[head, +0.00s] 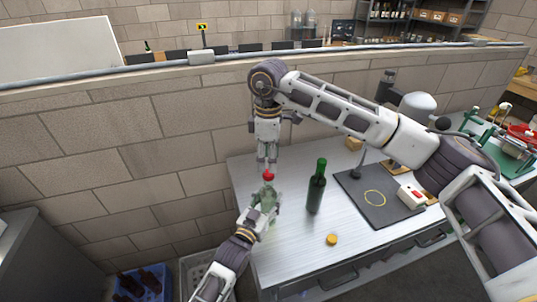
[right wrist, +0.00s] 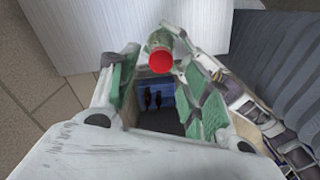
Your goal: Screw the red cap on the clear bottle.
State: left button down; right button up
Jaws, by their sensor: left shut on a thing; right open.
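The clear bottle (head: 265,197), greenish and see-through, is upright near the left edge of the metal table. My left gripper (head: 264,205) is shut around its body. The red cap (head: 268,175) sits at the top of the bottle; how tightly it is seated cannot be told. My right gripper (head: 267,162) is just above the cap, pointing down, open and empty. In the right wrist view the red cap (right wrist: 161,61) shows end-on between the spread green-padded fingers, with the bottle's neck and shoulder (right wrist: 160,38) behind it.
A dark green bottle (head: 316,188) stands close to the right of the clear bottle. A yellow cap (head: 332,239) lies nearer the front. A dark mat (head: 365,212) with a yellow ring is farther right. A blue crate (head: 140,284) with dark bottles is at lower left.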

jog(key=r, duration=0.1)
jog(key=w+r, duration=0.1)
jog(key=r, duration=0.1)
jog(key=shift+d+t, duration=0.2)
jog(key=shift+t, duration=0.2)
jog(key=shift+r, duration=0.15)
jog(key=n, duration=0.5)
jog(key=shift+s+r+n, duration=0.1)
jog(key=shift+n, duration=0.2)
jog(key=n, duration=0.6)
jog(key=shift+s, duration=0.1)
jog(key=n, duration=0.4)
jog(key=shift+f, duration=0.2)
jog(key=n, duration=0.5)
jog(key=shift+s, duration=0.15)
jog(key=n, duration=0.4)
jog(key=shift+a+f+n+g, duration=0.1)
jog(key=shift+n+g, duration=0.2)
jog(key=n, duration=0.4)
jog(key=shift+s+n, duration=0.1)
jog(key=shift+n, duration=0.2)
jog(key=n, duration=1.2)
jog(key=shift+s+a, duration=0.1)
jog(key=n, duration=1.2)
jog(key=shift+n, duration=0.3)
